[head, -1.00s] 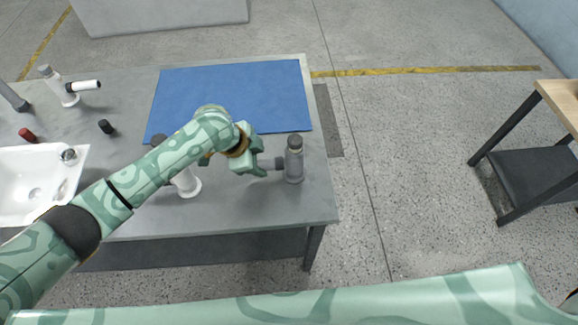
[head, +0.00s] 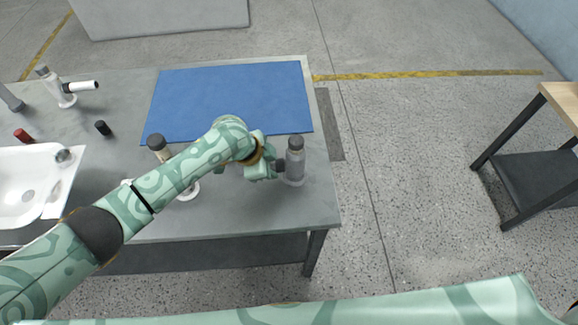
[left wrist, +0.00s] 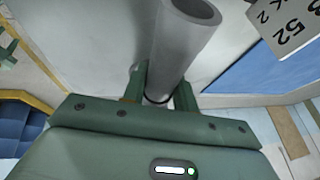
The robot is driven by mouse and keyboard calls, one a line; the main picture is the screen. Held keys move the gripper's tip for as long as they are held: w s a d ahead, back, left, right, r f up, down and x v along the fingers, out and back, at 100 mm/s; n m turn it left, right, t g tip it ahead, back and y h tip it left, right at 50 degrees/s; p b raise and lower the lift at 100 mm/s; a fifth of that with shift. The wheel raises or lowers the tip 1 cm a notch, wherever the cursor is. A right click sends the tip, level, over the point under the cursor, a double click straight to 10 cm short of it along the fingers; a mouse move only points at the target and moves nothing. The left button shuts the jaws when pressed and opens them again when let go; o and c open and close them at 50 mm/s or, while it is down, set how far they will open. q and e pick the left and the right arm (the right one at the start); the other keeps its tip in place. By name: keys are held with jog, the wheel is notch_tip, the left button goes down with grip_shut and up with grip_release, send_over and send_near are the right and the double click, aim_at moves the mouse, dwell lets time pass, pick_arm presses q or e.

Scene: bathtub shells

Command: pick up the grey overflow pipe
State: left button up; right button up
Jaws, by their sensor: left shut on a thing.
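The grey overflow pipe (head: 296,162) stands upright near the right edge of the grey table, with a dark cap on top and a short side arm pointing left. My left gripper (head: 273,167) is at that side arm and shut on it. In the left wrist view, a grey tube (left wrist: 181,45) with an open round end runs between the fingers of the left gripper (left wrist: 160,92). The pipe's foot looks to be at the table surface; I cannot tell whether it touches. My right gripper is out of view.
Left of the gripper, another pipe with a dark cap (head: 156,141) is partly hidden behind my left arm. A blue mat (head: 232,98) lies behind. A white tub (head: 28,188), a white pipe (head: 62,92) and small caps are at the left. The table (head: 300,210) is clear in front.

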aim_at(275, 163)
pick_arm(q)
jog(key=shift+r, duration=0.3)
jog(key=r+p, duration=0.1)
jog(key=r, duration=0.1)
jog(key=s+r+p, duration=0.1)
jog(key=r, duration=0.1)
jog(key=shift+p, duration=0.3)
jog(key=s+r+p, duration=0.5)
jog(key=s+r, duration=0.3)
jog(key=s, duration=0.5)
jog(key=shift+r+p, duration=0.2)
jog(key=shift+p, duration=0.2)
jog(key=shift+f, duration=0.1)
